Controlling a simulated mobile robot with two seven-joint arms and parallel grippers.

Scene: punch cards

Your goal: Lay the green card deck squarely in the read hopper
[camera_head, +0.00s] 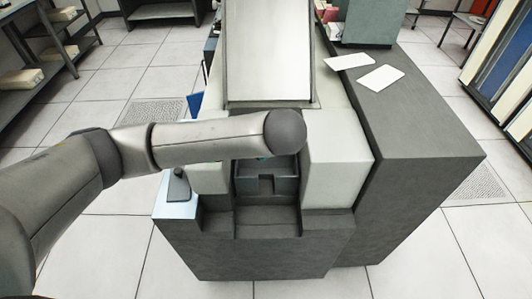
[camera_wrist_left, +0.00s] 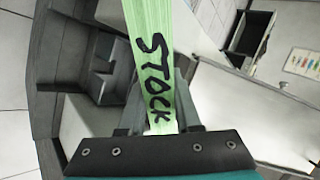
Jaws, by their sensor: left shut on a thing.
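The green card deck (camera_wrist_left: 152,45) is marked STOCK in black. My left gripper (camera_wrist_left: 158,112) is shut on it, with a finger on each side, in the left wrist view. In the head view my left arm reaches over the machine from the left, and its wrist hides the gripper and nearly all of the deck. A dark recessed tray with a notched front, which looks like the read hopper (camera_head: 267,187), lies just below my wrist. In the left wrist view a grey stepped recess (camera_wrist_left: 112,82) lies left of the deck, apart from it. My right gripper is out of view.
Pale machine blocks (camera_head: 338,150) flank the tray. A sloping light panel (camera_head: 268,55) rises behind it. A dark counter (camera_head: 415,120) on the right holds two white cards (camera_head: 381,77). A small dark object (camera_head: 179,186) stands on the pale left ledge.

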